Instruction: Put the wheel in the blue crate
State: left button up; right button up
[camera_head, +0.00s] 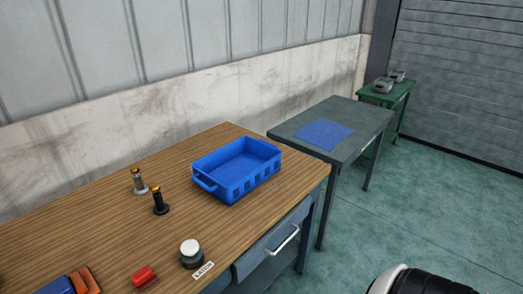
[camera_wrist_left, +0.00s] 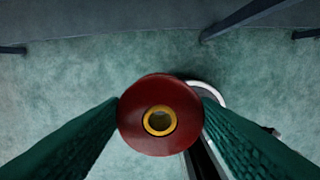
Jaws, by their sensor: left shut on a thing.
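The wheel (camera_wrist_left: 137,120) is dark red with a yellow ring around its central hole. It sits between the two green fingers of my left gripper (camera_wrist_left: 160,108) in the left wrist view, and the gripper is shut on it. Green floor shows below them. The blue crate (camera_head: 236,191) stands upright on the wooden table in the head view, near the table's right end. The visible inside of the crate is empty. The wheel and both grippers are out of the head view.
The wooden table (camera_head: 100,220) also holds two small posts (camera_head: 160,203), a white-topped round part (camera_head: 191,253), a red part (camera_head: 143,276) and blue and orange blocks at the front left. A grey table (camera_head: 360,120) with a blue mat (camera_head: 323,134) stands beyond.

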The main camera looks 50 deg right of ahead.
aim_at(238, 167)
jog(key=l, duration=0.6)
jog(key=i+l+z, duration=0.15)
jog(key=l, duration=1.05)
jog(key=i+l+z, duration=0.1)
jog(key=l, duration=0.5)
jog(key=i+l+z, duration=0.1)
jog(key=l, duration=0.5)
